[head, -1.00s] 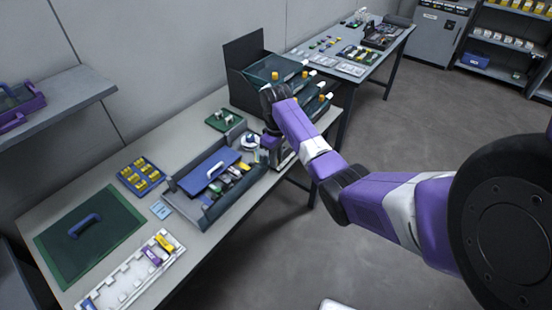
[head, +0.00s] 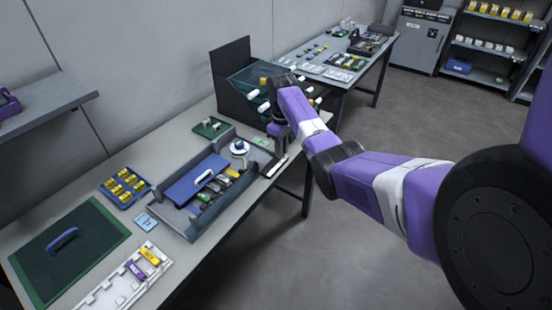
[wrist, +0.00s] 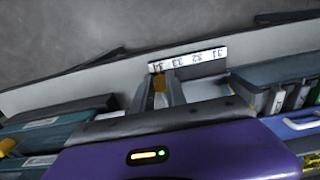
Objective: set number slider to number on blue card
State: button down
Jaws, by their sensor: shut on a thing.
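My gripper (wrist: 165,90) is shut on a small yellow-orange knob (wrist: 160,82), next to the white number strip (wrist: 188,61) at the bench's front edge. The strip shows 34, 33, 32 and 31 upside down from left to right in the wrist view, and the knob is near the 34 end. In the head view my gripper (head: 279,131) is at the bench's right end, above the dark slider base (head: 274,166). A light blue card (head: 146,221) lies on the bench left of the grey tray; its number is too small to read.
A grey tray (head: 190,228) with a blue lid (head: 197,178) stands left of the slider. A dark drawer rack (head: 229,95) stands behind my gripper. A white dish (head: 240,148) and a green board (head: 212,128) are close by. Floor in front of the bench is clear.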

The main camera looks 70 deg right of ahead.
jog(key=shift+d+r, duration=0.1)
jog(key=shift+d, duration=0.1)
jog(key=c, duration=1.3)
grip_release()
jog(key=shift+r, duration=3.85)
